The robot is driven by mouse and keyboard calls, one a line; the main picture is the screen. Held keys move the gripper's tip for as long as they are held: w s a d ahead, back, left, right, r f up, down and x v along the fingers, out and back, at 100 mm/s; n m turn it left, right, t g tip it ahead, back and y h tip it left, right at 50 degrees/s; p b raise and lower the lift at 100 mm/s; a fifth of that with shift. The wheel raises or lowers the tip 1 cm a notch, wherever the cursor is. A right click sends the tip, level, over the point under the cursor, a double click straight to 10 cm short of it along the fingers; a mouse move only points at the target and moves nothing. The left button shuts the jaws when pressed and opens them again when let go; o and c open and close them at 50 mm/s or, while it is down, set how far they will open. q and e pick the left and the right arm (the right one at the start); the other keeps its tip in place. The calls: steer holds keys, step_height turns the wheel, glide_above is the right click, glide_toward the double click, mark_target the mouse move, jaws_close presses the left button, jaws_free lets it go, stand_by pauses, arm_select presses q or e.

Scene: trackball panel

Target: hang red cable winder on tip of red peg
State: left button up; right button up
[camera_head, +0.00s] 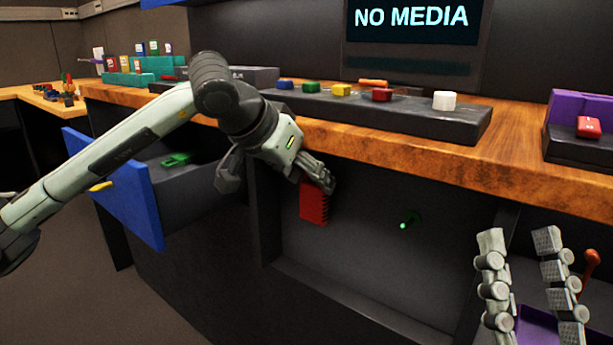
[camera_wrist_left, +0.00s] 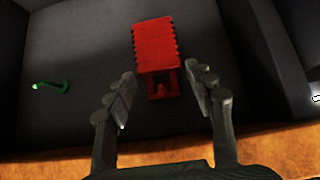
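The red cable winder (camera_head: 313,204) is a ribbed red block with a narrower open-framed end, against the dark recess under the counter. It also shows in the left wrist view (camera_wrist_left: 155,45). My left gripper (camera_head: 322,180) is at its narrow upper end. In the left wrist view the fingers (camera_wrist_left: 161,73) are apart, one on each side of that end, with a gap visible at the left finger. No red peg can be made out; whatever holds the winder is hidden. My right gripper (camera_head: 518,238) is open and empty at the lower right.
A green peg (camera_head: 408,222) sticks out of the recess panel, right of the winder. The wooden counter edge (camera_head: 420,160) runs above. An open blue-fronted drawer (camera_head: 118,190) with a green item (camera_head: 176,159) stands left. A red-orange handle (camera_head: 589,268) is beside my right gripper.

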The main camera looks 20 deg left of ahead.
arm_select(q)
steer(key=shift+o, duration=1.4)
steer(key=v, duration=1.2)
